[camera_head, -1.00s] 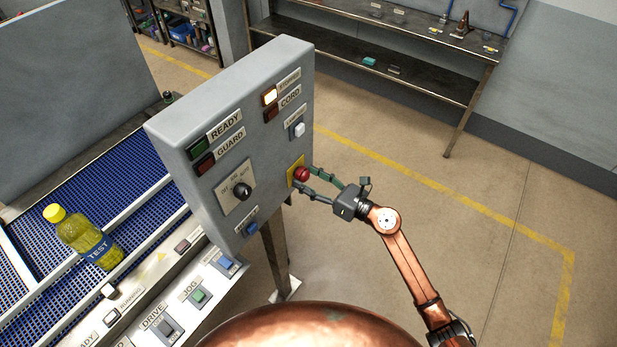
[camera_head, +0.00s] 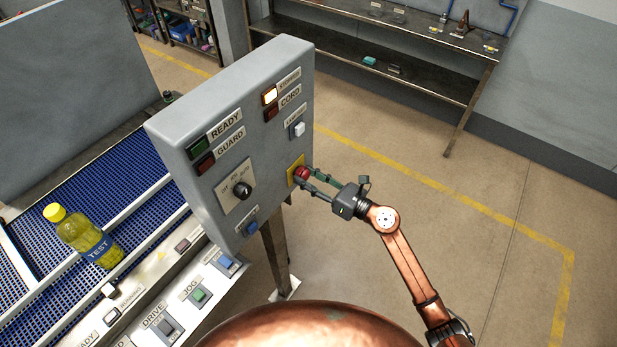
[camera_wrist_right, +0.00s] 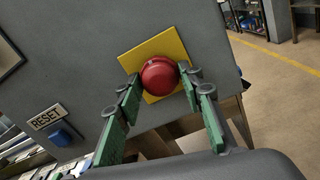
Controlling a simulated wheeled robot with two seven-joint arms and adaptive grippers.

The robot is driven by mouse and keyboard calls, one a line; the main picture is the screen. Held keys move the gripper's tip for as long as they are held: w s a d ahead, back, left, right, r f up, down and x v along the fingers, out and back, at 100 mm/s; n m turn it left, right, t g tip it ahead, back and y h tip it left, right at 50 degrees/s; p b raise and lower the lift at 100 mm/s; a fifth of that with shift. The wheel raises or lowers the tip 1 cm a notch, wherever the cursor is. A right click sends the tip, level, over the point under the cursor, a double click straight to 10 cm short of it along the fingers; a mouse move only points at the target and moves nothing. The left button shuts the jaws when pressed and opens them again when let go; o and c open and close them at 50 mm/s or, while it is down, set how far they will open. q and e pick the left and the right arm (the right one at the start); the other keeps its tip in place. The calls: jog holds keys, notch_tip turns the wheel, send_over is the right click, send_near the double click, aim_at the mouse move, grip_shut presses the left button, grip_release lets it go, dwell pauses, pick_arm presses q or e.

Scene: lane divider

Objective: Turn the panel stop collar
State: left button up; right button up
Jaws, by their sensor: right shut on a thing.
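The red stop collar (camera_head: 302,173) sits on a yellow square plate on the face of the grey control panel (camera_head: 215,165). In the right wrist view the red collar (camera_wrist_right: 158,76) is between the green fingers, over the yellow plate (camera_wrist_right: 170,48). My right gripper (camera_head: 308,178) is shut on the collar, with one finger at each side of it. The fingers also show in the right wrist view (camera_wrist_right: 160,88). The collar's far side is hidden. My left gripper is not in view.
Near the collar are a blue RESET button (camera_head: 250,228), a black rotary knob (camera_head: 242,190) and a white button (camera_head: 298,130). Floor right of the panel is clear.

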jog(key=m+p, duration=0.2)
jog(key=m, duration=0.1)
jog(key=shift+r+p, duration=0.1)
jog(key=shift+p, duration=0.25)
jog(key=shift+m+p, duration=1.2)
jog(key=shift+m, duration=0.7)
jog(key=shift+s, duration=0.1)
jog(key=o, duration=1.2)
jog(key=shift+c, duration=0.2)
